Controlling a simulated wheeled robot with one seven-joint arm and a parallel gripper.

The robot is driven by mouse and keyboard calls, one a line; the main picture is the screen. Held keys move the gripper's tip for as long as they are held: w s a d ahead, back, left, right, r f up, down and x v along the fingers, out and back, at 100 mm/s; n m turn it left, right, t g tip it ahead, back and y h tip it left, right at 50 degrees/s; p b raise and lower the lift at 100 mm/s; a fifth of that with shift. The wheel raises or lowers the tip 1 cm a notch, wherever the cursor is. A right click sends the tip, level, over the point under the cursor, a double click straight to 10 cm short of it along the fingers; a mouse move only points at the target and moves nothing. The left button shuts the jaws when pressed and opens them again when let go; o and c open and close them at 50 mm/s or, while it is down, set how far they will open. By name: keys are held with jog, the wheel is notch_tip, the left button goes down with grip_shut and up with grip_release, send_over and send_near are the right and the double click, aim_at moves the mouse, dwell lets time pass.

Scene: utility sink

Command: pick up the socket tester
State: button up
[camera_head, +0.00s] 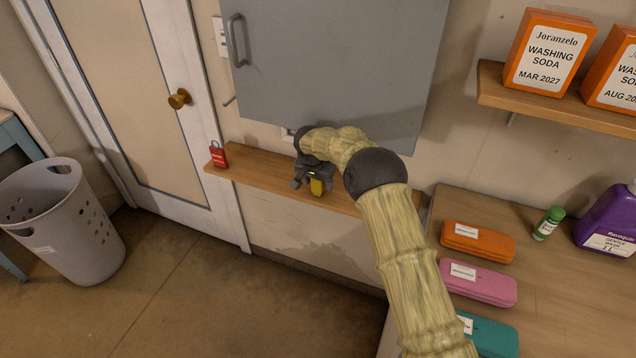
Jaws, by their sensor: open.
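A small yellow object (317,187), which looks like the socket tester, is at the narrow wooden shelf below the grey cabinet. It is mostly covered by my gripper, so its full shape and markings do not show. My gripper (314,182) is open, with its dark fingers around or just above the yellow object. I cannot tell whether they touch it.
A red padlock-like item (218,155) stands on the left end of the wooden shelf (258,168). The grey cabinet (335,65) hangs close above my gripper. Several coloured cases, including an orange one (478,241), lie on the counter at right.

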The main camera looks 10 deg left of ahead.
jog(key=shift+x, duration=0.8)
jog(key=c, duration=1.1)
jog(key=shift+o, duration=0.2)
jog(key=shift+r, duration=0.1)
